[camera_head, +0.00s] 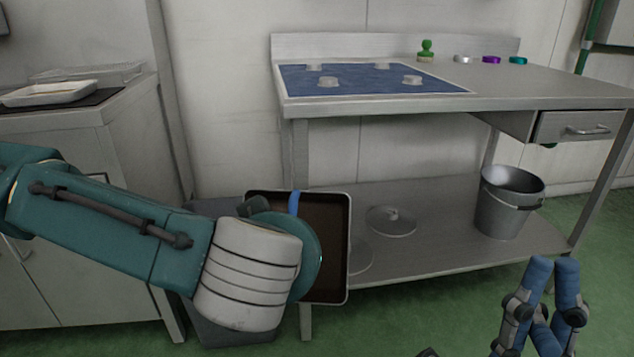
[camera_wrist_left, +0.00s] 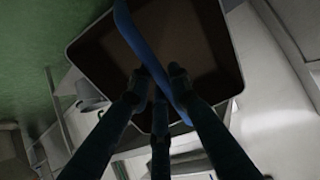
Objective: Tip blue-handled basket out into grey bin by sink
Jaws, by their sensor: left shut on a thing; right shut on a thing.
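The blue-handled basket (camera_head: 335,280) is tipped on its side, its open mouth facing me. Its dark brown inside shows nothing in it. In the left wrist view, my left gripper (camera_wrist_left: 160,85) is shut on the basket's blue handle (camera_wrist_left: 135,35), with the basket (camera_wrist_left: 195,30) beyond the fingers. The grey bin (camera_head: 235,335) stands on the floor below and behind my left arm, mostly hidden. My right gripper (camera_head: 553,264) is at the lower right, its fingers close together; what they hold cannot be made out.
A steel table (camera_head: 550,85) stands behind, with a blue mat (camera_head: 350,80), a green stamp (camera_head: 426,50) and small discs. Its lower shelf (camera_head: 450,245) holds a metal bucket (camera_head: 500,215) and lids. A cabinet with a white tray (camera_head: 50,95) stands left.

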